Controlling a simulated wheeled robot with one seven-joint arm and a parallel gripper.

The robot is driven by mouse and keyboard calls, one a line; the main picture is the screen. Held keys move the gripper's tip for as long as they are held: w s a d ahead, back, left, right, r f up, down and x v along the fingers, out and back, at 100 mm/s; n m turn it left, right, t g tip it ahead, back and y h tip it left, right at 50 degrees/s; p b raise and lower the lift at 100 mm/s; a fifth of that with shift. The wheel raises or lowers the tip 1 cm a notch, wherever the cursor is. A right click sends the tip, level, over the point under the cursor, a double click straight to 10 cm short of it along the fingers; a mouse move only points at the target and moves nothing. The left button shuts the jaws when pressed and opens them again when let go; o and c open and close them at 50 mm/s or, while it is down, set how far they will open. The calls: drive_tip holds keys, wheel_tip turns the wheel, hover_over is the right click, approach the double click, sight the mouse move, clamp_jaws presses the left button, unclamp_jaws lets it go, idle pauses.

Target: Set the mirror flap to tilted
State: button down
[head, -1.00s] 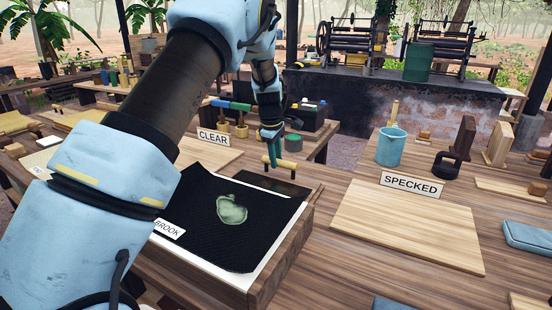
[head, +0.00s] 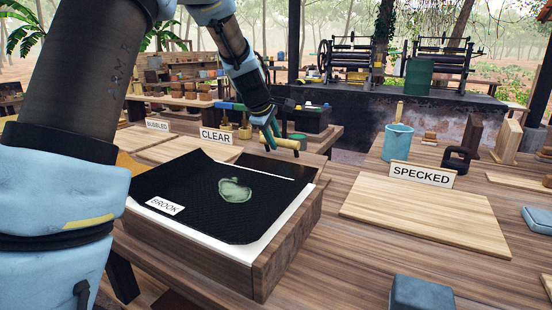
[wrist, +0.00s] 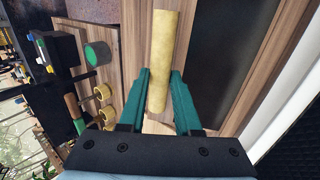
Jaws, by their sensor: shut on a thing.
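A wooden box (head: 285,238) with a white top stands on the table. A dark flat panel (head: 268,169), which looks like the mirror flap, lies along its back edge; it also shows in the wrist view (wrist: 222,60). I cannot tell its exact tilt. A pale yellow bar (head: 285,143) is at the panel's back side and runs lengthwise in the wrist view (wrist: 165,40). My gripper (head: 271,139) is shut on this bar, with a green finger on each side of it in the wrist view (wrist: 161,78). How the bar joins the panel is hidden.
A black ribbed sheet (head: 195,205) with a green patch and a BROOK label covers the box front. A SPECKED sign (head: 422,174) stands behind a bare board (head: 425,212) at right. A blue pail (head: 397,143) stands beyond. A CLEAR sign (head: 216,136) stands behind the box.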

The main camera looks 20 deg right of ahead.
drive_tip(key=shift+s+a+r+t+h+b, duration=0.1)
drive_tip(key=shift+s+a+t+h+b, duration=0.35)
drive_tip(key=shift+b, duration=1.45)
drive_tip(key=shift+s+a+r+t+h+b, duration=0.1)
drive_tip(key=shift+s+a+t+h+b, duration=0.35)
drive_tip(key=shift+b, duration=1.4)
drive_tip(key=a+b, duration=0.1)
drive_tip(key=s+a+r+b, duration=0.1)
drive_tip(key=b, duration=0.1)
drive_tip(key=s+b, duration=0.1)
drive_tip(key=b, duration=0.1)
drive_tip(key=shift+a+r+h, duration=0.35)
drive_tip(key=shift+a+h, duration=0.05)
drive_tip(key=shift+f, duration=0.1)
drive_tip(key=c, duration=0.6)
unclamp_jaws()
drive_tip(key=shift+r, duration=0.2)
drive_tip(key=shift+r, duration=0.1)
